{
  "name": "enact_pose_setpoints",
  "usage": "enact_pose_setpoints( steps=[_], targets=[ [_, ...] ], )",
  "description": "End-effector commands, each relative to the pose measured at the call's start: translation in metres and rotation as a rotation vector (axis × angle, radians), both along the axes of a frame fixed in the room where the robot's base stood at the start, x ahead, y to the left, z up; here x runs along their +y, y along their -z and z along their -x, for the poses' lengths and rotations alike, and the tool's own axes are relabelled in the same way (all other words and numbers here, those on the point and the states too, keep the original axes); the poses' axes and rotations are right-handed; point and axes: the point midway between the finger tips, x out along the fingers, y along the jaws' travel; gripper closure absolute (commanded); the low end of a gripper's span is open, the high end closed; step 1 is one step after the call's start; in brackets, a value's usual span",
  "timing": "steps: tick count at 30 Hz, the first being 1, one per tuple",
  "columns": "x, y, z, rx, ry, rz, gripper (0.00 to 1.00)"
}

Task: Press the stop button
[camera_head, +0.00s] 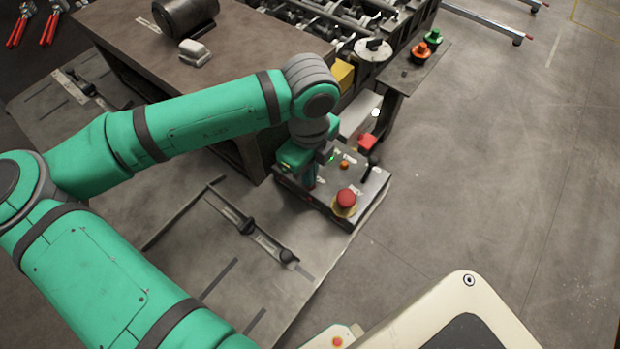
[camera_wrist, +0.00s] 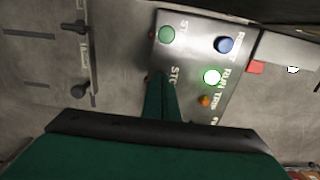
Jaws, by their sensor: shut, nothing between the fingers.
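The control panel (camera_head: 318,196) is a grey box with buttons and lamps; it also fills the middle of the wrist view (camera_wrist: 187,59). My gripper (camera_wrist: 162,80) is shut and empty, its fingers pointing at the panel beside a label that begins "STO". The stop button itself is mostly or wholly hidden behind the fingers, and I cannot tell whether they touch it. In the head view my gripper (camera_head: 311,182) is over the panel's left part. A green button (camera_wrist: 166,34), a blue button (camera_wrist: 224,44), a brightly lit green lamp (camera_wrist: 212,76) and an orange lamp (camera_wrist: 204,100) show near the fingers.
A red mushroom button (camera_head: 346,198) on a yellow base rises from the panel's front right. A dark workbench (camera_head: 232,50) stands behind my arm. A side stand (camera_head: 412,72) holds orange and green knobs. Open floor (camera_head: 500,170) lies to the right.

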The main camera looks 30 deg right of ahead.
Motion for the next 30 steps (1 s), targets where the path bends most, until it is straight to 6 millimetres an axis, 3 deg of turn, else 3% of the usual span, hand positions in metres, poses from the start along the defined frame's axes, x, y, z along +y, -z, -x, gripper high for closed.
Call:
enact_pose_setpoints(
  steps=[7, 30],
  targets=[
    [0.002, -0.004, -0.002, -0.001, -0.006, 0.001, 1.00],
    [-0.001, -0.056, 0.000, -0.003, 0.001, 0.001, 1.00]
  ],
)
